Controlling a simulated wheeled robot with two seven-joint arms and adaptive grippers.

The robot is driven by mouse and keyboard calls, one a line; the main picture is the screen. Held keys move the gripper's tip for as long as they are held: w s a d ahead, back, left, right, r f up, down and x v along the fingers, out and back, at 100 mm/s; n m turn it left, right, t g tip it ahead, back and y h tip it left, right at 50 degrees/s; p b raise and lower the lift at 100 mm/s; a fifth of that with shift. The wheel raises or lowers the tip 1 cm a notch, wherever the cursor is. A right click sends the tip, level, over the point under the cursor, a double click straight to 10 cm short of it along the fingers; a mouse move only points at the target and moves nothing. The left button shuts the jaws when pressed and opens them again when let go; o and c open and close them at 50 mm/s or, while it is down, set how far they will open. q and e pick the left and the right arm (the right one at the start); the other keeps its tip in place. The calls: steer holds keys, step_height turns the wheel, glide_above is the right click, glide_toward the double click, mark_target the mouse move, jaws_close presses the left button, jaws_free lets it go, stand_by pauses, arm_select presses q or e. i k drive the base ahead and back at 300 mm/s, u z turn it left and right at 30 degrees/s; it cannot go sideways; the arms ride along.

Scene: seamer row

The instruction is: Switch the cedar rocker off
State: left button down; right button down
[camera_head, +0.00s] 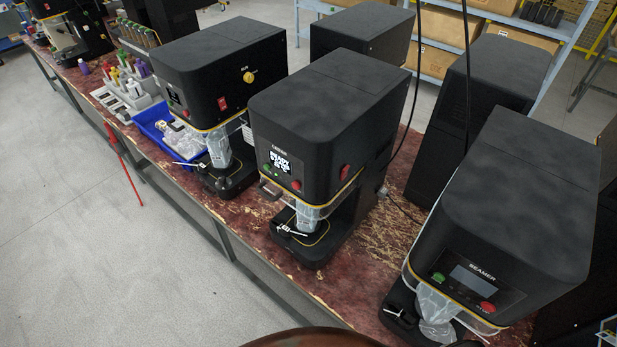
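The middle black machine (330,110) stands on the red worn bench. Its small front label seems to read CEDAR, but it is hard to make out. Its front display (280,160) is lit with white text that begins with READY. A red rocker-like switch (344,172) sits on its right side face, near the lower front edge. Which way it is tipped is too small to tell. A small red button (296,185) and green buttons sit below the display. Neither of my grippers is in view.
A similar machine (220,60) at left has a red side switch (222,103) and yellow knob (249,76). Another machine (510,210) labelled SEAMER stands at right. A blue tray (150,122) lies at left. A black cable hangs beside the middle machine.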

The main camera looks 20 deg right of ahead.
mark_target(344, 174)
steer(key=u, duration=0.05)
steer(key=k, duration=0.6)
steer(key=z, duration=0.9)
steer(key=i, duration=0.5)
steer(key=u, duration=0.05)
